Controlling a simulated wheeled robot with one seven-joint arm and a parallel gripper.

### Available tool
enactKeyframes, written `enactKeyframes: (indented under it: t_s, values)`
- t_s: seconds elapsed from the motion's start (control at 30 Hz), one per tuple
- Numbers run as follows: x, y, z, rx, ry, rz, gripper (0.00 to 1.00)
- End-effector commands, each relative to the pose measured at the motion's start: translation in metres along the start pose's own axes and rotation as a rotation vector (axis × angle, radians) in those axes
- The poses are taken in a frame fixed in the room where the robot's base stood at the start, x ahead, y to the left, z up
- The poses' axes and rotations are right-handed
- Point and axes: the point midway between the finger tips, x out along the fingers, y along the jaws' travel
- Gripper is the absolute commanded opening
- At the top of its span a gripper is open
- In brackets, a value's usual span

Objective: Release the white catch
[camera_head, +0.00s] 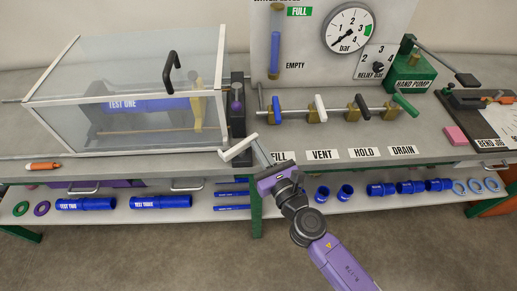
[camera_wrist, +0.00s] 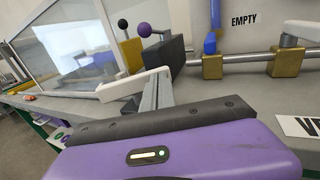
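The white catch (camera_head: 238,148) is a bent white lever at the front right corner of the clear guard box (camera_head: 125,55). It also shows in the wrist view (camera_wrist: 132,84), slanting up to the right. My gripper (camera_head: 262,152) is just right of the catch, over the bench's front edge. Its grey fingers (camera_wrist: 157,92) are together in the wrist view, with no visible gap. Their tips are close to the catch's right end; I cannot tell whether they touch it. The guard box is closed, with a blue pipe marked TEST ONE (camera_head: 125,105) inside.
A dark post with a purple knob (camera_head: 237,105) stands behind the catch. A valve row with blue, white, black and green handles (camera_head: 320,108) lies to the right. An orange marker (camera_head: 43,166) lies at the left. Blue pipes (camera_head: 160,202) lie on the lower shelf.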

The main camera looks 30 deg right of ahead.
Motion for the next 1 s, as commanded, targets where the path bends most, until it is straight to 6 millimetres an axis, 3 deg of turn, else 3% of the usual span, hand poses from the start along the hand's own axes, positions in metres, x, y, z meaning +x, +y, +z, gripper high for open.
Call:
enactKeyframes:
  t_s: [0.43, 1.0]
  values:
    - [0.014, -0.009, 0.001, 0.002, -0.001, 0.267, 0.00]
    - [0.035, -0.010, 0.001, -0.001, -0.002, 0.261, 0.00]
